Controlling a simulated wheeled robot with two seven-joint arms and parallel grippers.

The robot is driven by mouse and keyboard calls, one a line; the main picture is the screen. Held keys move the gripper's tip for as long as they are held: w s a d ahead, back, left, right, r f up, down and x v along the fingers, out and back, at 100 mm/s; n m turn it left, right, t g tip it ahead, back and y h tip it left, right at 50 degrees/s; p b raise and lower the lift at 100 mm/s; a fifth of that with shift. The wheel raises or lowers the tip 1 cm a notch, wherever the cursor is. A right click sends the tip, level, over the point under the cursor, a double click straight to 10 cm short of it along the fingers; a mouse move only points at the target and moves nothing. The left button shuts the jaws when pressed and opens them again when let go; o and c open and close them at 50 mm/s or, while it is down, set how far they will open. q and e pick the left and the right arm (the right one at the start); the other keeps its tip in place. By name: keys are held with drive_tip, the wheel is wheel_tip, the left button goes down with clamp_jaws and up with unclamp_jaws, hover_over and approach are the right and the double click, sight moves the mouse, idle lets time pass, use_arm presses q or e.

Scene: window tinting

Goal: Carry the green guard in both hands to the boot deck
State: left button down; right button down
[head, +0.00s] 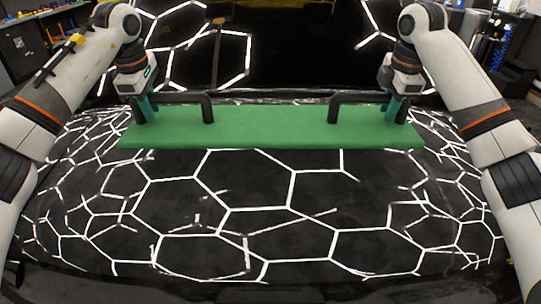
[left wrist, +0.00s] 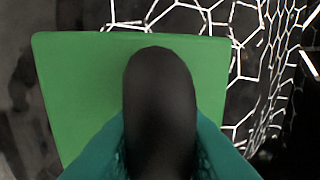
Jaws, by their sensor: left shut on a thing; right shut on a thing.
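The green guard (head: 270,128) is a long flat green board with a black handle near each end. It lies level across the middle of the head view, over a glossy black surface. I cannot tell whether the guard touches the surface below.
The glossy black deck (head: 270,190) reflects bright hexagonal lights and fills the space in front of and under the guard. Dark glass (head: 290,60) rises behind it, with a thin brown-headed tool (head: 218,40) against it. Shelves and cabinets stand at both far sides.

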sight(155, 126)
use_arm(q)
drive_tip(key=shift+w, duration=0.1)
use_arm(e)
drive_tip(key=shift+w, duration=0.1)
drive_tip(key=shift+f, duration=0.1)
